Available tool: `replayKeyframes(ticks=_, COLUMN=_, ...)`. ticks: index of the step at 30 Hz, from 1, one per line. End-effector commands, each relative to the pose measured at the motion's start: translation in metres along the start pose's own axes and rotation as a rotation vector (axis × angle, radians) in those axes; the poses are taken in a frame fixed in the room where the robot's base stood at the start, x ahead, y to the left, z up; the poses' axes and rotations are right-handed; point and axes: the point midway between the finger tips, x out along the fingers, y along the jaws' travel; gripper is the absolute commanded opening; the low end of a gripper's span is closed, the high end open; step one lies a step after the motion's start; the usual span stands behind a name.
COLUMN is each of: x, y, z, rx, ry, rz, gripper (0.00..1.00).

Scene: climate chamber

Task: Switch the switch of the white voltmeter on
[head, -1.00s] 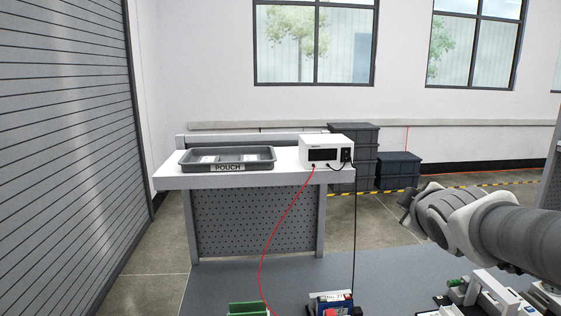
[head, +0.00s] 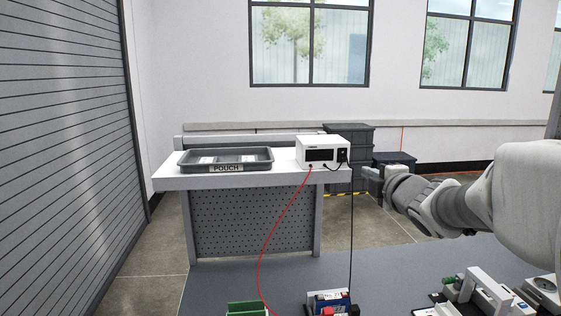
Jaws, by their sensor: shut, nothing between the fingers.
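The white voltmeter (head: 312,143) stands on the right end of the white bench (head: 285,177). Its dark display faces me and looks blank. A small dark panel (head: 342,155) at the right of its front appears to hold the switch; the switch position is too small to tell. A red lead (head: 272,226) and a black lead (head: 351,230) run down from its front. My gripper (head: 366,172) is at the right of the voltmeter in the picture, pointing left, its fingers shut and empty. It shows apart from the voltmeter in the picture.
A grey tray marked POUCH (head: 260,166) lies left of the voltmeter. Dark crates (head: 346,139) stand behind. In the foreground are a battery-like block (head: 330,301), a green part (head: 246,308) and several devices (head: 480,290) on a grey surface.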

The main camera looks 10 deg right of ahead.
Motion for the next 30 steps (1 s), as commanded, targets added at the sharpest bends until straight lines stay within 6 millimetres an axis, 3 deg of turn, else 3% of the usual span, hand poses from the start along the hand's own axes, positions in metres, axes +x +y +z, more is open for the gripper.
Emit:
replayKeyframes(ticks=5, x=0.014, y=0.000, z=0.000, rx=0.000, ry=0.000, rz=-0.002, gripper=0.00)
replayKeyframes(ticks=24, x=0.116, y=0.000, z=-0.001, rx=0.000, ry=0.000, rz=-0.002, gripper=0.00)
replayKeyframes(ticks=30, x=0.134, y=0.000, z=-0.001, rx=0.000, ry=0.000, rz=-0.001, gripper=0.00)
